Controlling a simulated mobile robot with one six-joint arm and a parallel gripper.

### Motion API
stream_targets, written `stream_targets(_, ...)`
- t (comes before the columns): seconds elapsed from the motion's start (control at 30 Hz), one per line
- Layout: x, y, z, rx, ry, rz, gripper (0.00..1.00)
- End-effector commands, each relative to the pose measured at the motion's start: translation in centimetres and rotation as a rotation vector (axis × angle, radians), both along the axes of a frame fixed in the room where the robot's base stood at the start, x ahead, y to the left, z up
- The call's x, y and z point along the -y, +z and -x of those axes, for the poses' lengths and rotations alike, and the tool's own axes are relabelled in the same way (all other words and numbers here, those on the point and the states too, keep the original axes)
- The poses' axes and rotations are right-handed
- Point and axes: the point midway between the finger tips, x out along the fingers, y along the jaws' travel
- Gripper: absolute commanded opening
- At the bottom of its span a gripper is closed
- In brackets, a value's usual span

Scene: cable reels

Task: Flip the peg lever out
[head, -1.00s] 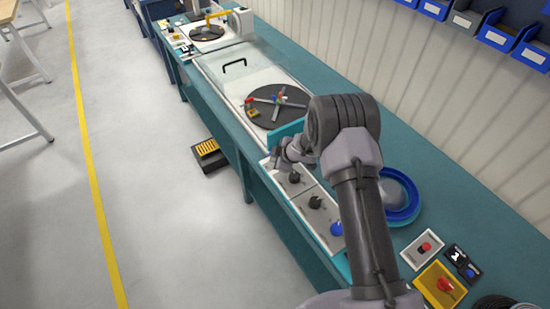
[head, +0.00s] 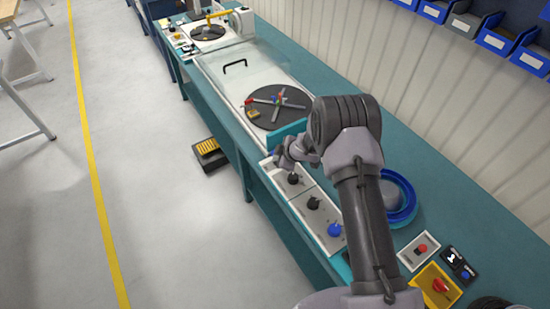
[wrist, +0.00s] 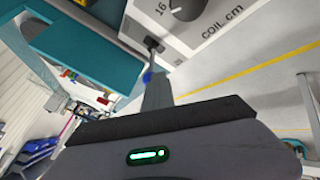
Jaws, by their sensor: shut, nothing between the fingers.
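My gripper (head: 281,160) is shut and empty, low over the far end of the white control panel (head: 300,200). In the wrist view my closed fingers (wrist: 152,82) point at a small black lever or switch (wrist: 155,45) on the panel, beside the "coil cm" dial (wrist: 186,8). A small blue spot shows at the fingertips; I cannot tell whether they touch the lever. I cannot tell which of these is the peg lever.
A teal upright plate (head: 289,132) stands between disc and panel. Black knobs and a blue knob (head: 334,230) line the panel. A blue ring (head: 408,203) lies right of my arm. A clear cover with black handle (head: 235,63) lies beyond; open floor is left.

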Motion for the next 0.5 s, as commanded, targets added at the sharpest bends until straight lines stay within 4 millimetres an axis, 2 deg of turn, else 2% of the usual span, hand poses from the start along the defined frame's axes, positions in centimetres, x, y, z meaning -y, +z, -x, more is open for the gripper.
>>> stream_targets(0.2,0.7,0.7,-0.5,0.001,0.0,0.0,0.0)
stream_targets(0.5,2.2,0.5,-1.5,0.0,0.001,0.0,0.0)
